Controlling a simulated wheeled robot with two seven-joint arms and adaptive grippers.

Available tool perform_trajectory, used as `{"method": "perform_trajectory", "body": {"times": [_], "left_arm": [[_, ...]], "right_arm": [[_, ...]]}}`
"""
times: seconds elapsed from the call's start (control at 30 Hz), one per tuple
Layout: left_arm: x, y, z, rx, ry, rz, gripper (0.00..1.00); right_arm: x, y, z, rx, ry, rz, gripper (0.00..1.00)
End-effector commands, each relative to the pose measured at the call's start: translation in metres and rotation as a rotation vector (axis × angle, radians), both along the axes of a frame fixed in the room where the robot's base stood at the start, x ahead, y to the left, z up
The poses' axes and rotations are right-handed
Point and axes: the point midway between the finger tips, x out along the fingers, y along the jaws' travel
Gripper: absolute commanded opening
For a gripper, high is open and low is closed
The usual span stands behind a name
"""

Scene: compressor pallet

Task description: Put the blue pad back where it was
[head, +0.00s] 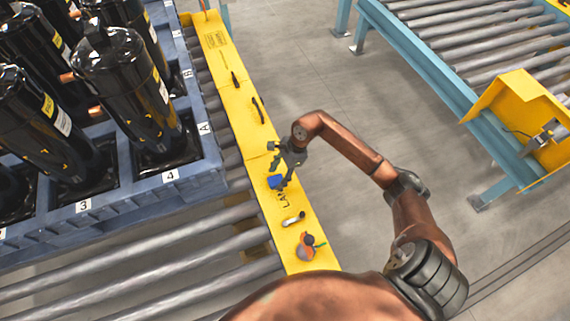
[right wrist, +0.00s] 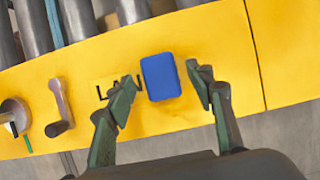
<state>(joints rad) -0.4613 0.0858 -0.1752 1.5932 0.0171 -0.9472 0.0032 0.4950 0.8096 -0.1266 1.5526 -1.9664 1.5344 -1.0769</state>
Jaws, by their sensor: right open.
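The blue pad (head: 275,181) lies on the yellow strip (head: 222,70) beside black lettering. My right gripper (head: 281,175) is over the pad. In the wrist view its open fingers (right wrist: 162,92) stand on either side of the pad, with a gap on both sides. I cannot tell how high the fingertips are above the strip. My left gripper is not in view.
A grey-handled tool (head: 293,219) and an orange round item (head: 306,247) lie nearer on the strip; dark tools (head: 258,110) lie farther along it. A blue pallet (head: 110,205) with black compressors (head: 125,85) stands left on rollers.

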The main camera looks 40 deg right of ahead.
Motion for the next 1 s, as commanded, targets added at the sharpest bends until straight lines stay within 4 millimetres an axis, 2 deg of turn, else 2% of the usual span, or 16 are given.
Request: {"method": "perform_trajectory", "body": {"times": [0.03,0.3,0.5,0.67,1.0], "left_arm": [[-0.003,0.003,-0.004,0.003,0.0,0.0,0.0],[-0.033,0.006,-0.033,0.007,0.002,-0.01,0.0],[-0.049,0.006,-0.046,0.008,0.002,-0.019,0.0],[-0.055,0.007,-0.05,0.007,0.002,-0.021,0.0],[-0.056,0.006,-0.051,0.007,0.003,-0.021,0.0]], "right_arm": [[0.0,-0.005,0.013,-0.003,-0.005,0.0,0.49],[-0.005,-0.025,0.064,-0.004,-0.005,0.0,0.49],[-0.009,-0.035,0.089,-0.002,-0.003,0.0,0.49],[-0.01,-0.038,0.096,0.0,0.0,0.001,0.49],[-0.01,-0.038,0.096,0.0,0.0,0.001,0.49]]}}
